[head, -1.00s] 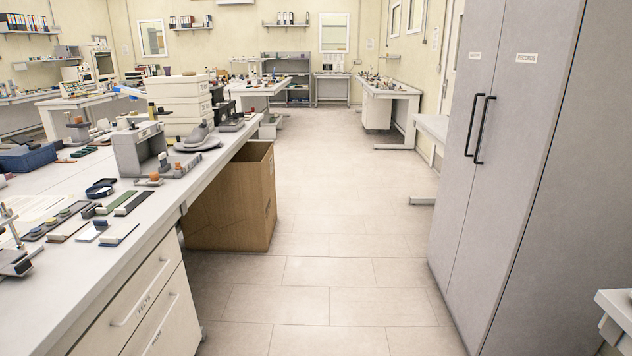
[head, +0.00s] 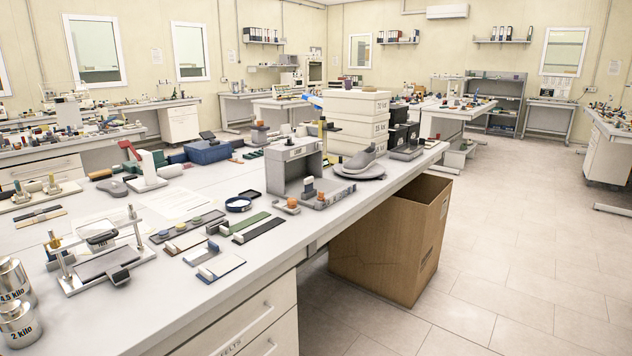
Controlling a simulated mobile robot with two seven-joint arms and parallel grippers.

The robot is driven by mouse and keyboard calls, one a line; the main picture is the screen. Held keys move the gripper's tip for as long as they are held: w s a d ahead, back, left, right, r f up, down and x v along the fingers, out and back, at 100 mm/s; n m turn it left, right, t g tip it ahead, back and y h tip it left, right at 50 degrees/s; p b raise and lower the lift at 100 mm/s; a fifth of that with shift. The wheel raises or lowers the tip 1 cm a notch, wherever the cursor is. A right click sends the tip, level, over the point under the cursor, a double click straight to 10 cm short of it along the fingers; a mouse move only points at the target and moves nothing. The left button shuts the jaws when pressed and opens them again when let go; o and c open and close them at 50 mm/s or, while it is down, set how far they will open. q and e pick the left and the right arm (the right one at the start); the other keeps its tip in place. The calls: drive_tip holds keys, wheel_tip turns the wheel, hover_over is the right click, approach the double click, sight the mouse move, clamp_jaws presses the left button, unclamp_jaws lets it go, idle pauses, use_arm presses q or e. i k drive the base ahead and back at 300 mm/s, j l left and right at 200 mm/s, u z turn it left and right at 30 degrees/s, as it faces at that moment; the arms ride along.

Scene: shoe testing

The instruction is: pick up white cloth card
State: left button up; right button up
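A small white card (head: 228,264) with a dark edge lies flat on the near workbench (head: 335,216), close to its front edge, with a pale block on it. It looks like the white cloth card, but I cannot make out its material. Beside it lie a light card with a brown edge (head: 184,243), a green strip card (head: 251,221) and a dark strip card (head: 265,230). Neither of my grippers is in view.
A clamp-like test stand (head: 103,264) and steel weights (head: 17,322) stand left of the cards. A cardboard box (head: 390,240) sits on the floor; the floor at right is clear.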

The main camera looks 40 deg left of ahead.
sight(308, 182)
drive_tip(key=i+l+u, duration=0.1)
drive_tip(key=i+u, duration=0.35)
drive_tip(key=i+l+u, duration=0.25)
drive_tip(key=i+u, duration=0.2)
drive_tip(key=i+l+u, duration=0.2)
drive_tip(key=u, duration=0.25)
drive_tip(key=i+l+u, duration=0.25)
drive_tip(key=u, duration=0.15)
drive_tip(key=i+l+u, duration=0.15)
drive_tip(key=l+u, duration=0.3)
drive_tip(key=i+l+u, duration=0.1)
drive_tip(key=l+u, duration=0.3)
drive_tip(key=i+l+u, duration=0.1)
drive_tip(key=l+u, duration=0.5)
drive_tip(key=i+l, duration=0.05)
